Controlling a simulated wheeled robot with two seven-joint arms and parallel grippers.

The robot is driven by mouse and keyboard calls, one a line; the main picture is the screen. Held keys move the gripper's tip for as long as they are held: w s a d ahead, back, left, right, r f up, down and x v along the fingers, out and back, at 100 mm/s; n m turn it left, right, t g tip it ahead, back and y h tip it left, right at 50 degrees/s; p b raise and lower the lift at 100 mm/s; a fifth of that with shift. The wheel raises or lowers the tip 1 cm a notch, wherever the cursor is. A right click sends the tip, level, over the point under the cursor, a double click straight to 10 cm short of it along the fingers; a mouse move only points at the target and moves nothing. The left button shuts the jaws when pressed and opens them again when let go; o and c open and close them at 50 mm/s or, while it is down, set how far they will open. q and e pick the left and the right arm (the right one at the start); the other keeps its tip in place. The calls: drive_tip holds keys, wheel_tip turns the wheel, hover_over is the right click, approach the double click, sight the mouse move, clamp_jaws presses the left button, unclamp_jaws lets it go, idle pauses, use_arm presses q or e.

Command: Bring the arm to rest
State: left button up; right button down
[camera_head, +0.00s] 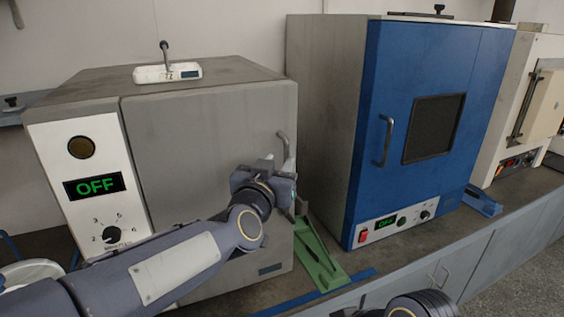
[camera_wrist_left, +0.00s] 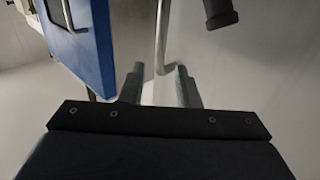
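My left arm reaches in from the lower left of the head view, and its gripper (camera_head: 286,180) is in front of the right edge of the grey oven's closed door (camera_head: 215,150). The oven's metal handle (camera_head: 283,143) shows just above the gripper. In the left wrist view, the two fingers of my left gripper (camera_wrist_left: 159,78) stand apart with a gap between them. The handle (camera_wrist_left: 163,35) shows as a bar beyond that gap; I cannot tell whether it touches a finger. My right gripper is not in view.
A blue oven (camera_head: 435,120), door closed, stands to the right on the bench. A green piece (camera_head: 318,258) lies between the ovens. A white device (camera_head: 167,73) sits on the grey oven. Both displays read OFF. A pale furnace (camera_head: 525,100) stands far right.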

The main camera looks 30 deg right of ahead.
use_arm(q)
drive_tip(key=shift+s+a, duration=0.35)
drive_tip(key=s+a+f+n+g+y, duration=0.1)
drive_tip(key=a+f+n+y, duration=0.1)
drive_tip(key=a, duration=1.1)
drive_tip(key=s+a+f+n+g+y, duration=0.1)
drive_tip(key=a+f+n+y, duration=0.1)
drive_tip(key=a, duration=1.2)
drive_tip(key=s+a+f+n+g+y, duration=0.2)
drive_tip(key=s+a+f+n, duration=0.1)
drive_tip(key=s+a+f, duration=0.5)
drive_tip(key=s+a+f+n+g+y, duration=0.2)
drive_tip(key=s+a+f, duration=0.7)
drive_tip(key=s, duration=0.6)
drive_tip(key=shift+a+f+n+g+y, duration=0.15)
drive_tip(key=shift+a+n+g+y, duration=0.25)
drive_tip(key=shift+a+n+g, duration=0.25)
drive_tip(key=shift+d, duration=0.1)
